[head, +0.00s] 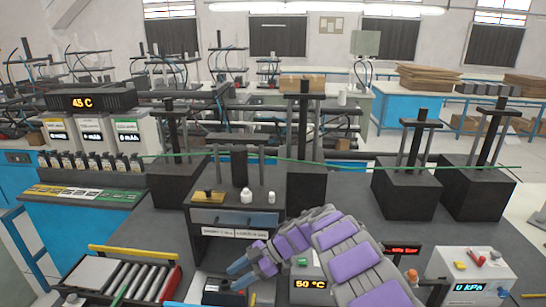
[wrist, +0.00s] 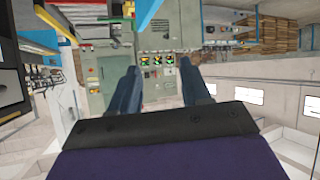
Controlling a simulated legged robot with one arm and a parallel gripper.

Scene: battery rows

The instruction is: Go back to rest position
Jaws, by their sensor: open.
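My gripper (head: 238,274) is at the lower middle of the head view, at the end of my purple and grey arm, just in front of the black bench unit (head: 235,215) with a drawer-like front. In the wrist view my gripper (wrist: 160,85) shows two blue-grey fingers spread apart with nothing between them. Beyond the fingers is a grey-green control cabinet (wrist: 105,85) with lit buttons, some distance away. In the head view the fingertips are beside a small dark box; I cannot tell whether they touch.
A roller tray (head: 130,277) with a yellow bar lies at lower left. A 50 C display (head: 311,284) and a white 0 kPa box (head: 470,275) stand near my arm. Black presses (head: 407,190) stand behind. A green line (head: 440,167) crosses the bench.

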